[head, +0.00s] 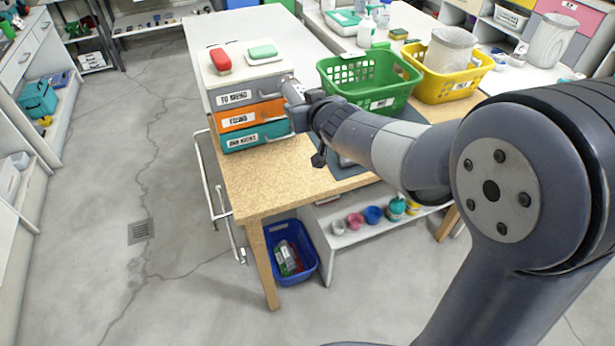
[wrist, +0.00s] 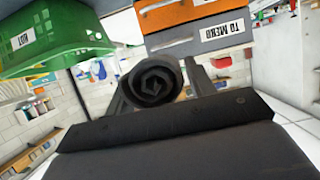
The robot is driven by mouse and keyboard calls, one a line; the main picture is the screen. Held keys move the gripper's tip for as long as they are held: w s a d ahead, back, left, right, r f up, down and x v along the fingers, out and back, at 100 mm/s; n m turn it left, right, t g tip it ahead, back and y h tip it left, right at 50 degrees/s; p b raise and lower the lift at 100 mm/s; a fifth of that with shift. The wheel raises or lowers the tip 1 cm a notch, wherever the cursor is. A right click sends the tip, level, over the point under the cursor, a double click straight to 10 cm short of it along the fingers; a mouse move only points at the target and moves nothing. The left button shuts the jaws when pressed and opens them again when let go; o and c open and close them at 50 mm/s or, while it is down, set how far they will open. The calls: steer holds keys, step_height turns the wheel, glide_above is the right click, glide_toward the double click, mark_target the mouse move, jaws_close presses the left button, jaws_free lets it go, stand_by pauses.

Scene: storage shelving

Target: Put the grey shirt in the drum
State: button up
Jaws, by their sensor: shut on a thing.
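My gripper (head: 300,100) is over the wooden table, just right of the drawer stack and left of the green basket. In the wrist view its fingers (wrist: 157,85) are shut on a dark grey roll of cloth (wrist: 155,80), seen end-on as a spiral. It looks like the grey shirt rolled up, though the wrist view shows it nearly black. The arm hides part of the table below. I cannot pick out a drum in either view.
A drawer stack (head: 249,118) has labels including "TO MEND", with red and green soap-like blocks on top. Green (head: 365,98) and yellow (head: 452,88) baskets stand to the right. A blue bin (head: 298,272) sits under the table (head: 290,170). The floor at left is clear.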

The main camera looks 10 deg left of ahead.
steer(key=b, duration=0.6)
glide_above(305, 178)
step_height(305, 178, down, 15)
steer(key=shift+f, duration=2.8)
steer(key=shift+f+b, duration=0.1)
steer(key=shift+b, duration=0.3)
steer(key=o, duration=1.1)
steer(key=shift+c, duration=0.2)
